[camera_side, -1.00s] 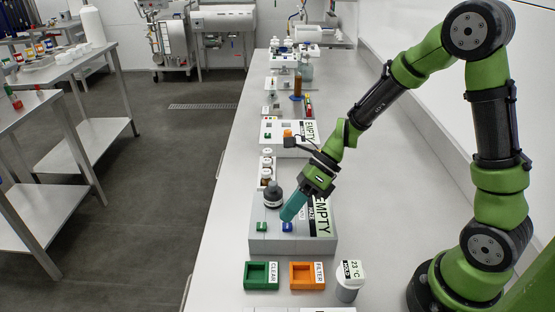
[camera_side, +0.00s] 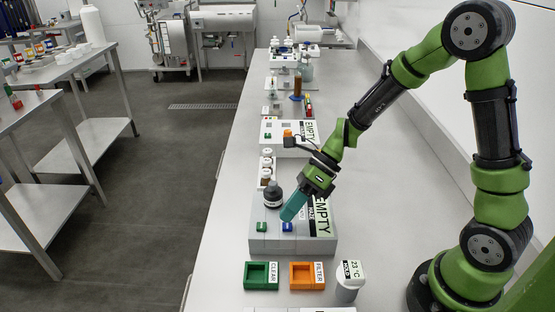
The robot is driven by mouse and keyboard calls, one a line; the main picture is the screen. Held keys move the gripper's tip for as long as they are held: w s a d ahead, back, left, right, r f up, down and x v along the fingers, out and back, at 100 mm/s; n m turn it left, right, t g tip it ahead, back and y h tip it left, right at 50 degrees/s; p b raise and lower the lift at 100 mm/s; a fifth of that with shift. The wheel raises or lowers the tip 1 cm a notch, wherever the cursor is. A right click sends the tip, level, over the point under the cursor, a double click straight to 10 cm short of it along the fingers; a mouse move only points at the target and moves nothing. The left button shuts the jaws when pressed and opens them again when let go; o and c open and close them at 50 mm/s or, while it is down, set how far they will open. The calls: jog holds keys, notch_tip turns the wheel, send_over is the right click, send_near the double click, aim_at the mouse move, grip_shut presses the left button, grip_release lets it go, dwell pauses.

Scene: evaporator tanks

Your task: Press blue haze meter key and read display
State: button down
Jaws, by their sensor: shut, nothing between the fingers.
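The grey haze meter (camera_side: 268,246) stands on the long bench, with a black round cap or vessel (camera_side: 274,194) on its top. Its label and display area (camera_side: 322,216) reads EMPTY. A blue key (camera_side: 287,227) and a green key (camera_side: 262,227) sit on its front part. My gripper (camera_side: 287,219) is shut and empty, tilted down with its teal fingertips right at the blue key. I cannot tell whether the tips touch the key or press it down.
The bench right of the meter is clear.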

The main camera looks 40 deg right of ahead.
aim_at(291, 223)
dwell(0.8)
jog(key=shift+f, duration=0.4)
jog(key=shift+f, duration=0.45)
dwell(0.5)
jog(key=shift+r, duration=0.9)
jog(key=shift+r, duration=2.5)
